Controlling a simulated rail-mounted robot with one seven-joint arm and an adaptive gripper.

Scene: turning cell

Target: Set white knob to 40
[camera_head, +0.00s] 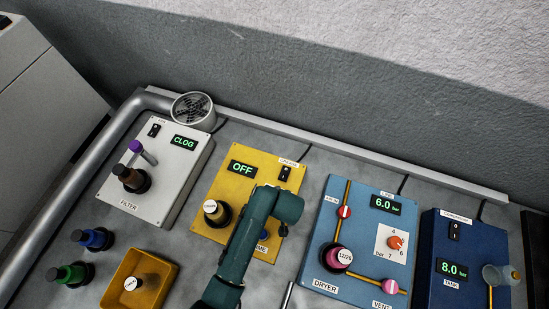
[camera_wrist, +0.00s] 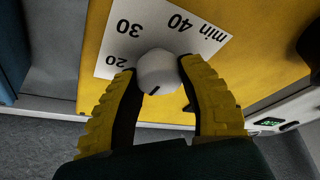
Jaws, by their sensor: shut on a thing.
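In the wrist view the white knob (camera_wrist: 158,68) stands on a white dial plate (camera_wrist: 186,44) printed 20, 30, 40 and min. The yellow fingers of my gripper (camera_wrist: 157,72) are shut on the knob, one on each side. A short dark mark shows on the knob's near edge; which number it is set to is not clear. The plate is on a yellow box (camera_wrist: 265,72). In the head view this yellow box (camera_head: 212,185) has a display (camera_head: 242,168) reading OFF, and my arm hides the knob and the fingers.
Left of the yellow box is a white filter box (camera_head: 180,172) with a CLOG display. Right are a blue dryer panel (camera_head: 322,265) and a dark blue tank box (camera_head: 432,225). A yellow tray (camera_head: 117,284) and bottles stand at the front left. A black switch (camera_head: 285,173) sits near the arm.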

